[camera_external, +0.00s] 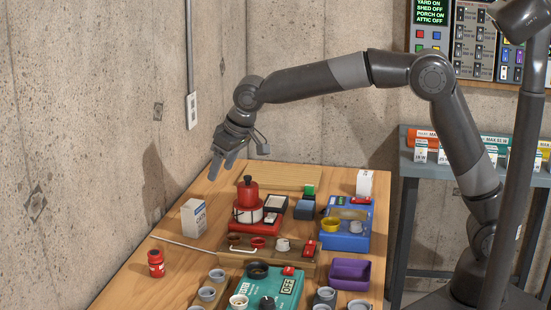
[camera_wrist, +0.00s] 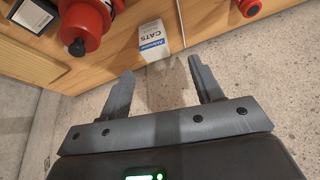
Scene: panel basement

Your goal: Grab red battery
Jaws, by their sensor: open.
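A small red cylinder (camera_external: 156,263) with a dark mark stands upright on the wooden table's front left; it looks like the red battery, but I cannot read a label. It also shows at the top right edge of the wrist view (camera_wrist: 249,7), partly cut off. My gripper (camera_external: 223,165) hangs above and behind the table's far left edge, fingers pointing down, well away from the cylinder. In the wrist view my gripper (camera_wrist: 160,68) is open, with nothing between its fingers.
A red pot-like device (camera_external: 247,193) with a black knob and a white box (camera_external: 194,218) stand nearer my gripper. A wooden tray (camera_external: 222,257), teal tester (camera_external: 285,288), blue unit (camera_external: 345,240) and purple bin (camera_external: 350,272) crowd the table (camera_external: 130,285). A concrete wall is at left.

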